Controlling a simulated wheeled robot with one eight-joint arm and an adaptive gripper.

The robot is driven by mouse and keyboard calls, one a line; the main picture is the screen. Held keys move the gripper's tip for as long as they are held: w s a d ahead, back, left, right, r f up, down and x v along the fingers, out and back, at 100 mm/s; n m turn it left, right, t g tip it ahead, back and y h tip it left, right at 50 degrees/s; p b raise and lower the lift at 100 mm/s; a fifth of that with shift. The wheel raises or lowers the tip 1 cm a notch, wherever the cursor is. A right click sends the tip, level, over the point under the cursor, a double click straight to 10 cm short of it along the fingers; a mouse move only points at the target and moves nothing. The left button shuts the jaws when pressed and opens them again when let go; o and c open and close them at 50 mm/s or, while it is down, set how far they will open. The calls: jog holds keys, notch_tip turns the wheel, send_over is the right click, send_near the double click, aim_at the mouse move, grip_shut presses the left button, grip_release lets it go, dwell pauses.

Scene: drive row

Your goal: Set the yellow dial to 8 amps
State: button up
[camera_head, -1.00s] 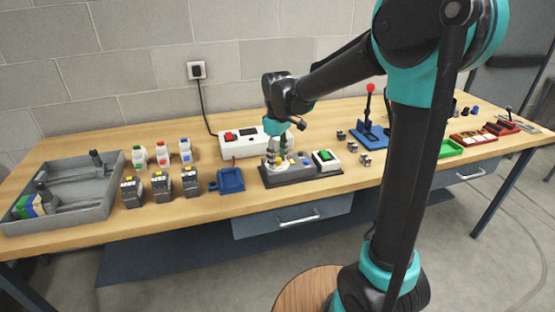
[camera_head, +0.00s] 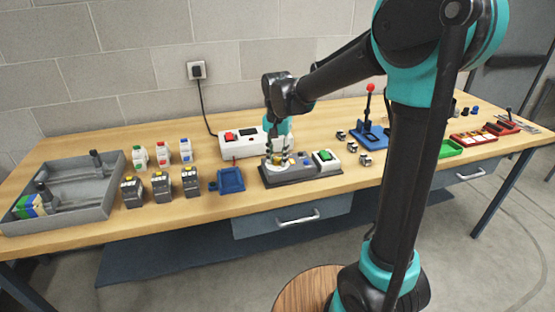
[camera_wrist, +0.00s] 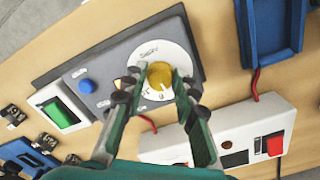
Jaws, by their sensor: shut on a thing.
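The yellow dial (camera_wrist: 159,75) sits in the middle of a round white scale plate (camera_wrist: 150,52) on a grey control box (camera_wrist: 105,80). In the wrist view my gripper (camera_wrist: 158,82) has a finger on either side of the dial and is shut on it. Part of the scale shows lettering, but most markers are too small or covered by the fingers to read, so I cannot tell the setting. In the head view the box (camera_head: 300,173) stands near the front edge of the bench, with my gripper (camera_head: 278,155) pointing down over it.
A blue button (camera_wrist: 86,86) is on the same box, and a green switch (camera_wrist: 58,114) is beside it. A white power unit (camera_head: 237,146) with a red switch stands behind. A blue tray (camera_head: 231,180) lies to the left, with several grey devices (camera_head: 162,187) beyond it.

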aim_at(277, 159)
jog(key=m, duration=0.4)
jog(key=shift+f, duration=0.15)
jog(key=o, duration=1.7)
jog(key=shift+w, duration=0.1)
jog(key=shift+r, duration=3.55)
